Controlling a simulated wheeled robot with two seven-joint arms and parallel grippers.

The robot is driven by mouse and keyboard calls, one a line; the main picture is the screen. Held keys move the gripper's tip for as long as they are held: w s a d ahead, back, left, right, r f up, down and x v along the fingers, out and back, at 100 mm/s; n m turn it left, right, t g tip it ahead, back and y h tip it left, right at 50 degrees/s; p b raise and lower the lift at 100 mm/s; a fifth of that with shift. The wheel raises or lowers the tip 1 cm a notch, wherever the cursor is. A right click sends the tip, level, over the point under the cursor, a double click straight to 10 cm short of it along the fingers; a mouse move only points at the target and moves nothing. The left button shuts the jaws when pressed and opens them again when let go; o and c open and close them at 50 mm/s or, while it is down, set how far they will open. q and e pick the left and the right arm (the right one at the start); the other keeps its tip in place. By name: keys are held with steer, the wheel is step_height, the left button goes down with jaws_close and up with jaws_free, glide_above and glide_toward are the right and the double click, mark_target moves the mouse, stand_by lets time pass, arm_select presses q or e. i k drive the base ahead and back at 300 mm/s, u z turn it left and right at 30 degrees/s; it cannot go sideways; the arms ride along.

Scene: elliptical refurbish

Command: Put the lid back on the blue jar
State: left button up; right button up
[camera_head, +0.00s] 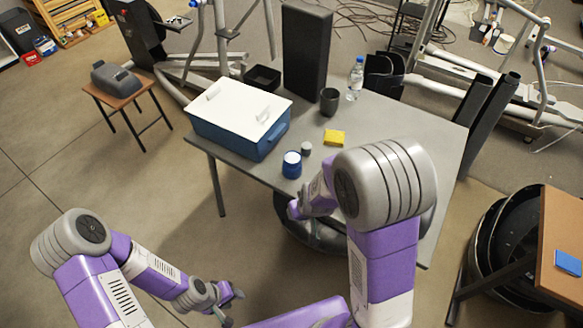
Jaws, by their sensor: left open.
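The blue jar (291,167) stands upright near the front edge of the grey table (375,125). Its top looks pale, and I cannot tell whether that is its opening or a cover. A small dark grey round piece with a lighter top (306,149) sits just behind it to the right. It may be the lid, but it is too small to be sure. My left gripper (232,306) is open and empty, low in front of the table and well away from the jar. My right arm reaches over the table's front edge, right of the jar, and its gripper fingers do not show.
A blue box with a white lid (238,107) stands left of the jar. A yellow sponge (334,138), a dark cup (329,102), a water bottle (355,78) and a tall black block (306,50) stand behind. A wooden table (562,230) is at right.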

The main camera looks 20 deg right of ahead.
mark_target(293, 164)
steer(key=u, duration=0.85)
steer(key=k, duration=1.05)
steer(key=z, duration=1.05)
steer(key=i, duration=0.5)
steer(key=u, duration=0.05)
